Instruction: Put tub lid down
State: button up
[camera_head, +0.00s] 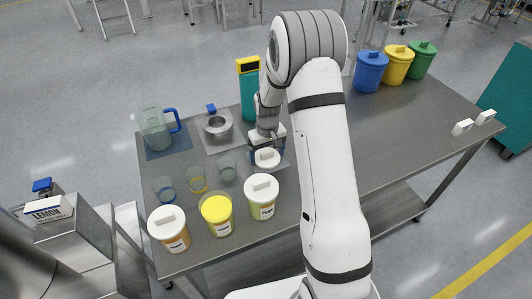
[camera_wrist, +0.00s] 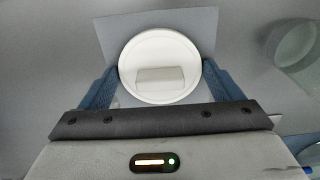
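The white round tub lid (camera_head: 267,158) with a block handle lies on a grey mat (camera_head: 284,158) on the metal table. In the wrist view the same lid (camera_wrist: 158,52) lies flat on the mat (camera_wrist: 205,28). My gripper (camera_wrist: 161,70) has its blue fingers spread wide on either side of the lid, clear of the handle. In the head view my gripper (camera_head: 268,143) is just behind the lid. A tub with a yellow top surface (camera_head: 216,209) stands without a white lid at the front of the table.
White-lidded tubs stand left (camera_head: 168,228) and right (camera_head: 262,195) of the yellow one. Small clear cups (camera_head: 196,180), a jug (camera_head: 155,128) and a metal pot (camera_head: 217,124) are nearby. Blue (camera_head: 370,70), yellow (camera_head: 396,65) and green (camera_head: 420,60) bins stand at the back right.

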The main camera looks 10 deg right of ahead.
aim_at(267, 153)
jog(key=shift+o, duration=1.4)
jog(key=shift+r, duration=0.1)
notch_tip(267, 153, up, 12)
jog(key=b, duration=0.1)
jog(key=s+r+m+t, duration=0.1)
jog(key=s+r, duration=0.9)
jog(key=s, duration=0.2)
jog(key=s+r+m+t, duration=0.1)
jog(key=s+t, duration=0.1)
jog(key=s, duration=1.4)
jog(key=shift+r, duration=0.2)
